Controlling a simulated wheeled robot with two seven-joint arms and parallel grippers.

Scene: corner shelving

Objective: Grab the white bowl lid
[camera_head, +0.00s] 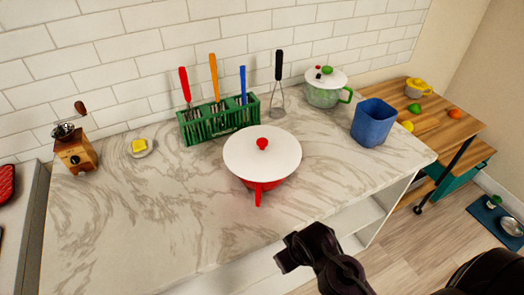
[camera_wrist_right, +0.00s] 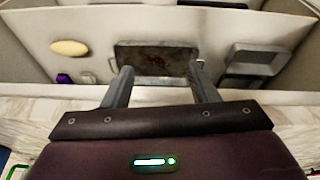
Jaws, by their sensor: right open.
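A round white lid (camera_head: 245,150) with a red knob (camera_head: 262,143) sits on a red bowl (camera_head: 257,190) with a red handle toward the front, mid-counter in the head view. A second white lid (camera_head: 318,80), with a green knob, sits on a green pot (camera_head: 325,97) at the back right. My right gripper (camera_head: 285,257) is in front of the counter's front edge, apart from both lids. In the right wrist view its two fingers (camera_wrist_right: 158,76) are spread with nothing between them. Neither white lid is clear in that view. My left gripper is not in view.
A green rack (camera_head: 215,124) with utensils stands behind the red bowl. The counter's front left (camera_head: 140,220) is clear.

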